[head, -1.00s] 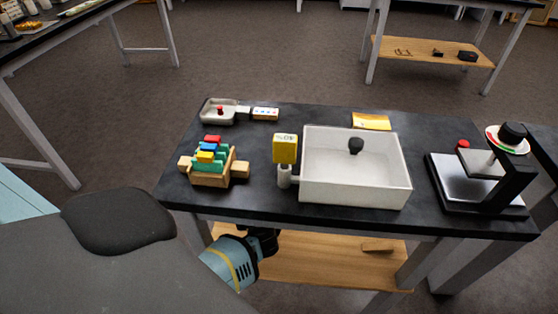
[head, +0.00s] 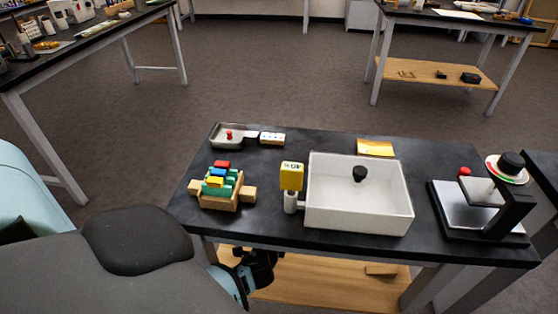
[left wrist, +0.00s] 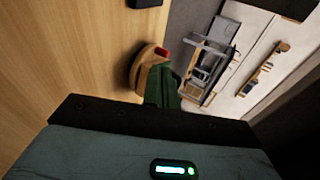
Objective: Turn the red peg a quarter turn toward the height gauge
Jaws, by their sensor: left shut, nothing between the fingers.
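A small red peg (head: 229,134) stands in a shallow grey tray at the back left of the dark table. Another red piece (head: 222,164) sits among coloured pieces in a wooden holder; I cannot tell for certain which is the task's peg. The likely height gauge (head: 487,200), with a round dial and dark base, stands at the table's right end. My left gripper (head: 264,264) is shut and empty, below the table's front edge and apart from both red pieces. My right gripper is out of view.
A white open bin (head: 405,215) with a black knob inside fills the table's middle. A yellow sign on a white post (head: 291,202) stands beside it. The table's front edge (head: 330,246) lies above a wooden lower shelf (head: 330,283).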

